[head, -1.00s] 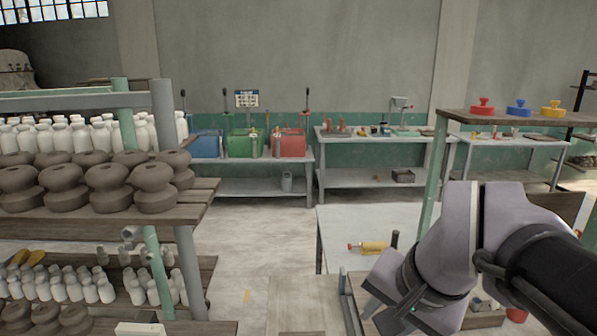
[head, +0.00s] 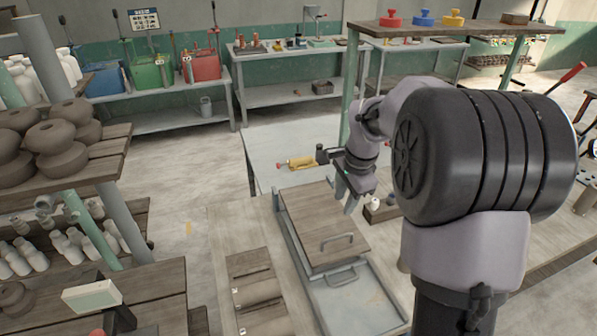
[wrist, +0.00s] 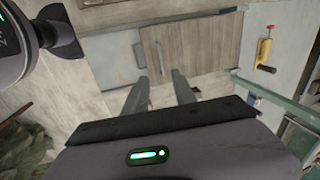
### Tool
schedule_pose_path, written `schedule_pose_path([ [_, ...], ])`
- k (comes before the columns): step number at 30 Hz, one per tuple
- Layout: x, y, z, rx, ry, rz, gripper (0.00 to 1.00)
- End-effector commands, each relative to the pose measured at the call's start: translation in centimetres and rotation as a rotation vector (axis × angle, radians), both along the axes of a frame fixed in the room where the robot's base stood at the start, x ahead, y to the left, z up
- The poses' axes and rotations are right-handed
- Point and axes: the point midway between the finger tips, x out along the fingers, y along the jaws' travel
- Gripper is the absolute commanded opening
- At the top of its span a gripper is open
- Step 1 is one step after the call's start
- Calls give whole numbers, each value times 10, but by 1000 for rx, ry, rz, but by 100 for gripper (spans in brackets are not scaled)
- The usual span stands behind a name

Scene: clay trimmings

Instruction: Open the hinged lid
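The wooden lid (head: 312,215) lies flat on a low grey metal box (head: 352,308) on the bench in the head view. A metal bar handle (head: 337,243) stands on the lid's near part. My gripper (head: 350,204) hangs by the lid's right edge, farther from the camera than the handle. In the wrist view my gripper (wrist: 163,82) has its two fingers apart with nothing between them. The lid (wrist: 205,44) and the dark handle line (wrist: 160,57) lie beyond the fingertips. The lid's hinges cannot be made out.
A yellow tool (head: 302,163) with a red end lies on the pale table behind the box. Dark wooden boards (head: 254,288) lie left of the box. A shelf of clay pots (head: 62,160) stands at left. A post and shelf (head: 440,30) stand behind my arm.

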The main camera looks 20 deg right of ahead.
Motion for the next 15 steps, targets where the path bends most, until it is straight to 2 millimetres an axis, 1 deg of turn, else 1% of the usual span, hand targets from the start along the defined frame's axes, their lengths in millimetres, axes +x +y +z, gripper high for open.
schedule_pose_path([
  [1,7,-10,-4,7,14,-39,33],
  [3,12,-16,-14,12,23,-70,33],
  [5,14,-17,-24,14,27,-79,33],
  [7,16,-17,-39,13,27,-76,33],
  [15,31,-15,-121,14,28,-74,33],
])
